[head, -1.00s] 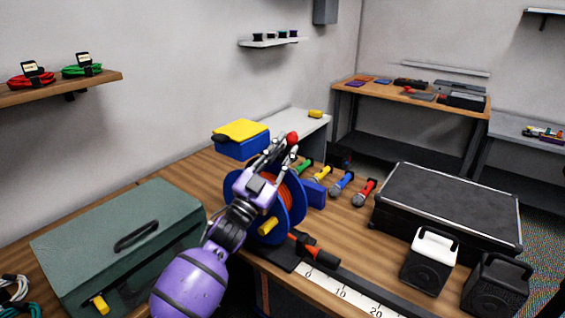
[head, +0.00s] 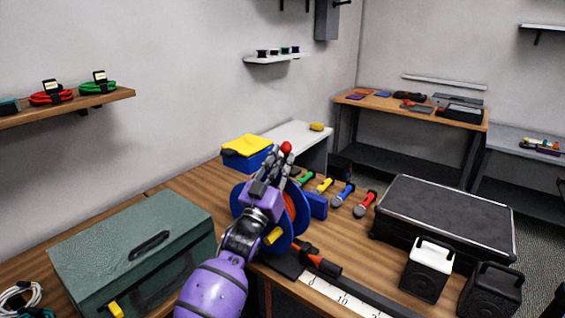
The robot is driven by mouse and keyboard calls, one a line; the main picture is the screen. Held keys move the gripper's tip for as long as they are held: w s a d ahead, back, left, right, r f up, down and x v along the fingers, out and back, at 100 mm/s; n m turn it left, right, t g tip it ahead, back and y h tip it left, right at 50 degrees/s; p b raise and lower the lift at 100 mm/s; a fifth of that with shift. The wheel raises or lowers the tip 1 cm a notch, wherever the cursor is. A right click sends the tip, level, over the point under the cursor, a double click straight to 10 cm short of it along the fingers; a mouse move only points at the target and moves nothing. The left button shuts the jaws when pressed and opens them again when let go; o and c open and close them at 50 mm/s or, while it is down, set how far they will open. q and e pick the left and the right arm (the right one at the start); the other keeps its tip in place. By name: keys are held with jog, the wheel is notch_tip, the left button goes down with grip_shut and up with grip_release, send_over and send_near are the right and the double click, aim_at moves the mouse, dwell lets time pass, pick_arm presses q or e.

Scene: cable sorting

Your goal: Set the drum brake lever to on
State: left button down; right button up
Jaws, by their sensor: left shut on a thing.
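The cable drum (head: 298,224) stands on the wooden bench, with blue flanges, orange cable between them and a yellow handle (head: 273,236) low on its near side. The brake lever's red knob (head: 286,147) shows above the drum. My left gripper (head: 282,160) reaches over the drum from the near side and is shut on the lever just below the knob. My fingers, hand and purple forearm hide the lever's shaft and much of the drum. Any on or off marking cannot be read. My right gripper is not in view.
A green toolbox (head: 100,245) lies left of my arm. A blue box with a yellow lid (head: 246,147) is behind the drum. A ruler strip (head: 340,300) runs along the front.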

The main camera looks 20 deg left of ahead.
pick_arm(q)
jog(key=shift+a+r, duration=0.1)
jog(key=shift+r, duration=0.25)
jog(key=c, duration=1.8)
grip_release()
jog(key=shift+c, duration=0.2)
jog(key=shift+o, duration=0.6)
jog(key=shift+w+f, duration=0.1)
jog(key=shift+f, duration=0.05)
jog(key=v, duration=1.2)
